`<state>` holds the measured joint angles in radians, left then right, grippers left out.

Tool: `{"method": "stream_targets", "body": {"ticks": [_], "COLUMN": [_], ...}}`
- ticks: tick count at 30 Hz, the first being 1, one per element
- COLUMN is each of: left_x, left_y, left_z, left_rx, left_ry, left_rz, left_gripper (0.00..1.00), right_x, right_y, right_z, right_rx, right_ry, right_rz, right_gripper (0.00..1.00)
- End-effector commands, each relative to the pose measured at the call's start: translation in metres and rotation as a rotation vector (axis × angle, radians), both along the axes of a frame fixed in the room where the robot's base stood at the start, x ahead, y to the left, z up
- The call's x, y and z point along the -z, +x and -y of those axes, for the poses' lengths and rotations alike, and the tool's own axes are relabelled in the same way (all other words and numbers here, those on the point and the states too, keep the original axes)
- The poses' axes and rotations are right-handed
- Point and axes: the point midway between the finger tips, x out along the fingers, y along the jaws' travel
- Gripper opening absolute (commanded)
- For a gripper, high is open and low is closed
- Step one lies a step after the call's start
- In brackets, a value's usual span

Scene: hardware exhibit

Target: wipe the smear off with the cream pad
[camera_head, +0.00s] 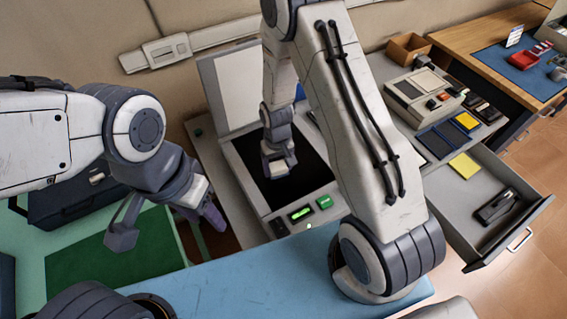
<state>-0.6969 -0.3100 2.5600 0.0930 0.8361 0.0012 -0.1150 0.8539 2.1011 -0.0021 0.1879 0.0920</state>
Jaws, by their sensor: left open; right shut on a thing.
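My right gripper (279,165) is low over the black glass (303,180) of a flatbed scanner with its lid (234,87) raised. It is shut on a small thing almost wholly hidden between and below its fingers. That thing fits the cream pad, but its shape and colour do not show clearly, and I cannot tell whether it touches the glass. I cannot make out a smear on the visible glass; my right arm hides part of it. My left gripper (167,226) is open and empty, left of the scanner, above the green mat's side.
The scanner front has a lit green display (301,213) and a green button (324,202). A green mat (105,262) and dark case (72,205) lie at left. An open drawer (532,212) juts out at right, holding a yellow pad (464,166) and a black object (496,207).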

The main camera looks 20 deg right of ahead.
Motion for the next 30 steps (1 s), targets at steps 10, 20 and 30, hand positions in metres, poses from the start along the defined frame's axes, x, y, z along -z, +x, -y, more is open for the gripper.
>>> {"method": "stream_targets", "body": {"ticks": [10,20,30], "left_x": [-0.001,-0.009,-0.037], "left_y": [0.0,0.0,0.0], "left_z": [0.0,0.0,0.0], "left_rx": [0.0,0.0,0.0], "left_ry": [0.0,0.0,0.0], "left_rz": [0.0,0.0,0.0], "left_gripper": [0.5,0.5,0.5], "right_x": [0.001,-0.009,-0.045], "right_y": [-0.006,-0.004,-0.003], "right_z": [-0.019,-0.018,-0.018], "right_rx": [-0.002,0.0,0.0], "right_ry": [-0.001,0.0,0.0], "right_rz": [-0.006,-0.001,0.001], "right_gripper": [0.12,0.12,0.12]}}
